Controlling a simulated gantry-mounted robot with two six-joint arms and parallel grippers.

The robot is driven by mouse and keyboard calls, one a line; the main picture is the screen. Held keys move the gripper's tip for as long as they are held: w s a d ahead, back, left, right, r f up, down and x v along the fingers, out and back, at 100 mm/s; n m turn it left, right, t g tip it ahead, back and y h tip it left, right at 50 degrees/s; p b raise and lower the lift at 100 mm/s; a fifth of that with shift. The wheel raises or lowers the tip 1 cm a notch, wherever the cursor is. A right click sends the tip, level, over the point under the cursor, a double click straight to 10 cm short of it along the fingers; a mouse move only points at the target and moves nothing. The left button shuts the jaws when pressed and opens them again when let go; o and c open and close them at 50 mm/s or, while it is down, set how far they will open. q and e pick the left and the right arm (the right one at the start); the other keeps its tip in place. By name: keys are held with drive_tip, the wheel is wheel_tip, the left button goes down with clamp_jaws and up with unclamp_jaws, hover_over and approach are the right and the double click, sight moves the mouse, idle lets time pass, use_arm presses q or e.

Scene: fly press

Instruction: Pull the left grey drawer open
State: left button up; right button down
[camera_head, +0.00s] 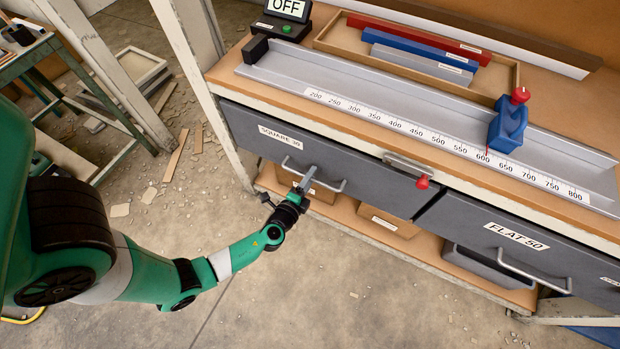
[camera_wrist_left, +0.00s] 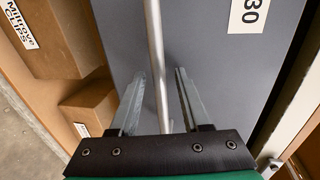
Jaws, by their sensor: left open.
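The left grey drawer (camera_head: 345,172), labelled "SQUARE 30", is shut under the bench top. Its bar handle (camera_head: 328,186) runs along the middle of its front. In the left wrist view the handle (camera_wrist_left: 155,50) passes between the two open fingers (camera_wrist_left: 158,98), and the drawer front (camera_wrist_left: 215,70) fills the background. The fingers are apart from the bar on both sides. My right gripper is not in view.
A second grey drawer (camera_head: 500,238), labelled "FLAT 50", is to the right. A shelf below holds cardboard boxes (camera_head: 388,222). On the bench are a scaled rail (camera_head: 400,112) and a blue stop (camera_head: 507,125). Open floor (camera_head: 330,295) lies in front.

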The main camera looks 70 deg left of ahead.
use_arm(q)
clamp_jaws()
idle(1.4)
